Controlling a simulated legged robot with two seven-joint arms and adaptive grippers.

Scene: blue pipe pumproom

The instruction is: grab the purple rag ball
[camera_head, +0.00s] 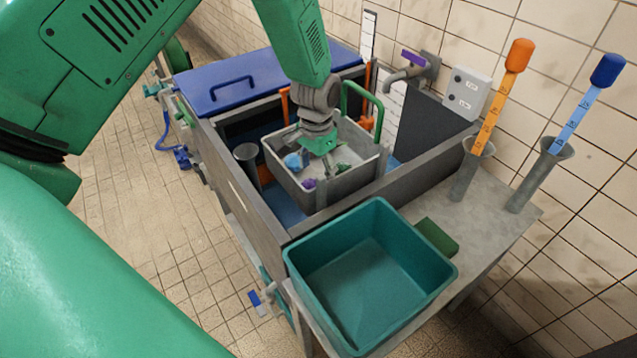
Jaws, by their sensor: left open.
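A small purple rag ball (309,184) lies in the grey bin (352,184), near its front left wall. My left gripper (322,156) comes down from above into the grey bin. It is open, above and behind the purple ball and apart from it in the picture. A blue lump (293,161) lies beside the gripper, to its left. Pale and greenish scraps lie under the gripper and are partly hidden by it. My right gripper is not in view.
The grey bin sits inside a grey-walled tank with a blue lid (240,82). Green handle (362,100) and orange handles rise around the bin. An empty teal tub (370,270) stands in front. Two tall gauges stand in holders on the right.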

